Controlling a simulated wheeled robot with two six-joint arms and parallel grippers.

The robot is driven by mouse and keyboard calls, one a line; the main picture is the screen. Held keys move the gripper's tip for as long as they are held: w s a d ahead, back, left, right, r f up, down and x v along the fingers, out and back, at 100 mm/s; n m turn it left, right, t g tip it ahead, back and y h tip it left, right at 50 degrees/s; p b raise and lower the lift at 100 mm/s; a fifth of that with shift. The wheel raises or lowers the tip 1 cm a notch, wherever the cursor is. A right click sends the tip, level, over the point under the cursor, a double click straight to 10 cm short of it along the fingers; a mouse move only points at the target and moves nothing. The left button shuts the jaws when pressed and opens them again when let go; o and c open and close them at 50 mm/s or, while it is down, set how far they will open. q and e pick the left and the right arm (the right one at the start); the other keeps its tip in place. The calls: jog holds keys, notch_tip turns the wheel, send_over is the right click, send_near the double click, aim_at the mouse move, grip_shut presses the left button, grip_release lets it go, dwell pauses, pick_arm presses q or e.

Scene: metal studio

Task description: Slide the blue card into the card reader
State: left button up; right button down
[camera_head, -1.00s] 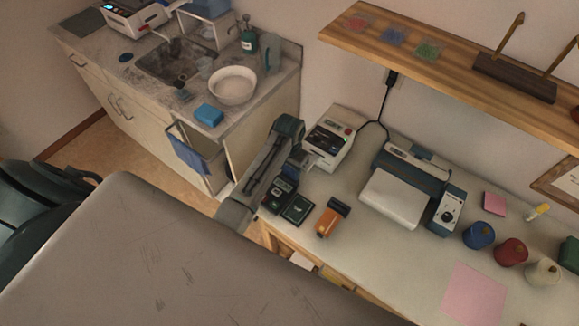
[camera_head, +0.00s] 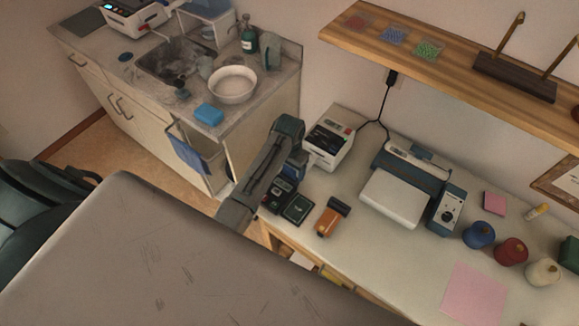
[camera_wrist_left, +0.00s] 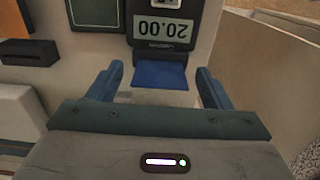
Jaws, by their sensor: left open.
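My left gripper (camera_wrist_left: 160,80) is open, with one finger on each side of the card and a gap on both sides. My right gripper is not in view.
A dark green-faced pad (camera_head: 298,208) lies right beside the reader, then an orange and black device (camera_head: 330,217). A white machine (camera_head: 328,146) stands behind, a blue-and-white printer-like machine (camera_head: 400,195) to the right. The bench's left edge is close.

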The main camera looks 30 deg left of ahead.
pick_arm(q)
jog(key=shift+r, duration=0.5)
notch_tip(320, 180, up, 9)
jog(key=b, duration=0.2)
jog(key=shift+f+b, duration=0.1)
jog(key=shift+b, duration=0.25)
jog(key=shift+r, duration=0.5)
